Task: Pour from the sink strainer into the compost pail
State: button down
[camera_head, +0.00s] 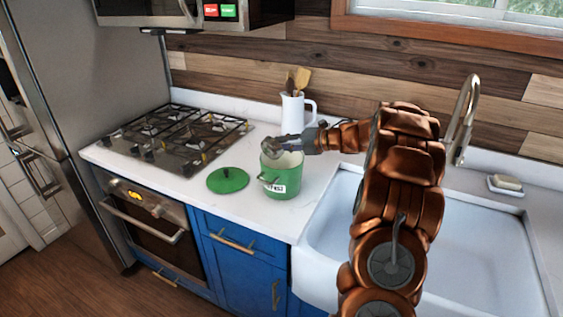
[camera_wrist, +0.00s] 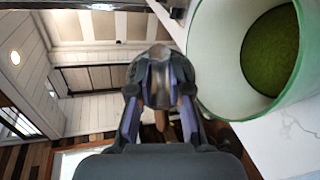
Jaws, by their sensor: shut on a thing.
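The compost pail (camera_head: 282,182) is green with a pale inside and a white label, upright on the counter. In the wrist view the open pail (camera_wrist: 215,55) fills the right side, with a dark green surface deep inside. The sink strainer (camera_head: 271,146) is a small grey metal piece over the pail's mouth; it looks tipped over. My gripper (camera_head: 292,143) is shut on it, reaching in from the right. The wrist view shows my gripper (camera_wrist: 160,100) with the strainer (camera_wrist: 159,54) at its fingertips, beside the pail's rim. I cannot tell what the strainer holds.
A green lid (camera_head: 228,180) lies on the counter left of the pail. A white pitcher with wooden utensils (camera_head: 296,110) stands close behind. A gas stove (camera_head: 178,137) is at the left. The white sink (camera_head: 470,240), faucet (camera_head: 464,115) and soap dish (camera_head: 506,186) are at the right.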

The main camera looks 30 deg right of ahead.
aim_at(277, 146)
jog(key=shift+s+a+f+b, duration=0.1)
jog(key=shift+a+f+b, duration=0.05)
jog(key=shift+a+b, duration=0.35)
jog(key=shift+n+b, duration=0.4)
jog(key=shift+b, duration=0.45)
jog(key=b, duration=0.2)
jog(key=n+h+b, duration=0.1)
jog(key=b, duration=0.2)
jog(key=shift+s+a+h, duration=0.15)
jog(key=shift+a+h, duration=0.15)
jog(key=shift+a, duration=0.05)
jog(key=shift+a+n+b, duration=0.2)
jog(key=shift+n+b, duration=0.2)
jog(key=shift+b, duration=0.8)
